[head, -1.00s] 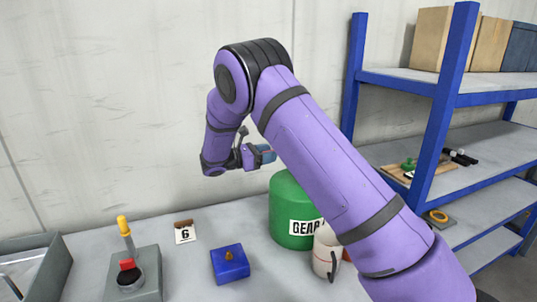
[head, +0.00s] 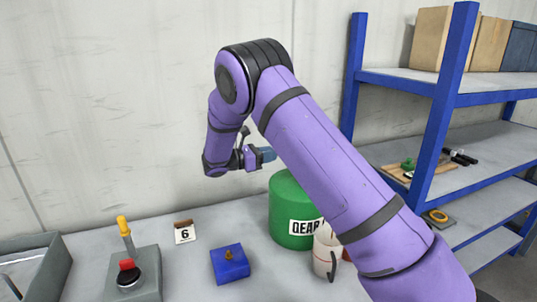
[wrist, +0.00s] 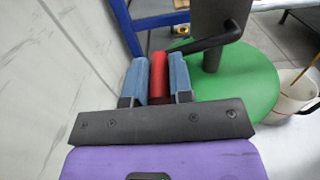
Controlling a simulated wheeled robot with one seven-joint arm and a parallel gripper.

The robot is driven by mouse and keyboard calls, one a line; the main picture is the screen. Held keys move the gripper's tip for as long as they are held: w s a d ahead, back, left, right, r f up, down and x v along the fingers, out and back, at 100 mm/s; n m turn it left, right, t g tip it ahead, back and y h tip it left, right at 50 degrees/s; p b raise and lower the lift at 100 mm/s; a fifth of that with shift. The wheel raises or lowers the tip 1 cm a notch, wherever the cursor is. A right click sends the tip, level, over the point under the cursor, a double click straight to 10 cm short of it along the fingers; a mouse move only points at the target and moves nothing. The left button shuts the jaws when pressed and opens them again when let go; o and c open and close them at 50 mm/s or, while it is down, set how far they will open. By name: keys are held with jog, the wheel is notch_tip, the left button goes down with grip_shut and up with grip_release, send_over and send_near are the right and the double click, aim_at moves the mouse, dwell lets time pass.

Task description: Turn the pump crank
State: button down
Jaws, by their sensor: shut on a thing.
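The pump is a green drum (head: 290,212) with a "GEAR" label, standing on the bench against the wall; much of it is behind my arm in the head view. In the wrist view its green top (wrist: 240,98) carries a dark grey post (wrist: 207,25). A black crank arm (wrist: 215,38) runs from the post to a red handle (wrist: 159,75). My gripper (wrist: 160,78) has its two blue fingers on either side of the red handle, shut on it. In the head view my gripper (head: 262,154) shows above the drum, partly hidden by my arm.
A white mug (head: 325,250) stands close beside the drum. A blue block (head: 230,264), a "6" card (head: 184,232), a grey box with a yellow-tipped lever (head: 133,275) and a grey tray (head: 35,265) are to the left. A blue shelf (head: 440,110) stands right.

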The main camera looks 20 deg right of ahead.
aim_at(271, 181)
jog(key=shift+s+f+n, duration=0.5)
jog(key=shift+f+n, duration=0.3)
jog(key=shift+n, duration=0.65)
jog(key=shift+s+f+n, duration=0.45)
jog(key=shift+f+n, duration=0.35)
jog(key=shift+n, duration=0.6)
jog(key=shift+s+f+n, duration=0.5)
jog(key=shift+f+n, duration=0.3)
jog(key=shift+n, duration=0.65)
jog(key=c, duration=1)
grip_release()
jog(key=shift+a, duration=0.1)
jog(key=a, duration=1)
jog(key=shift+a, duration=0.35)
